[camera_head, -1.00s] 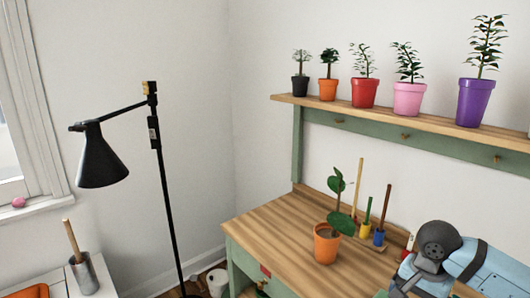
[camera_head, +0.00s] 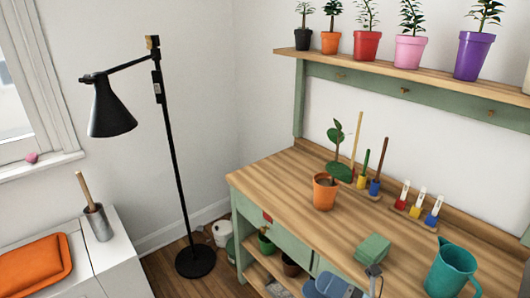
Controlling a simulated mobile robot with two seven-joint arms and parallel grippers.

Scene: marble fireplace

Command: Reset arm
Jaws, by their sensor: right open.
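My right gripper (camera_head: 370,279) shows only partly at the bottom edge of the head view, in front of the workbench (camera_head: 270,181). Its jaws are open and I see nothing held in them. The blue and dark links of my right arm run along the bottom edge beside it, and much of the arm is cut off by the frame. My left gripper is not in view.
An orange pot (camera_head: 325,195) with a plant, a green block (camera_head: 372,248) and a teal jug (camera_head: 452,270) stand on the bench. Coloured tools stand along its back. Potted plants line the shelf (camera_head: 400,77). A black lamp (camera_head: 110,108) stands left. The bench's left end is clear.

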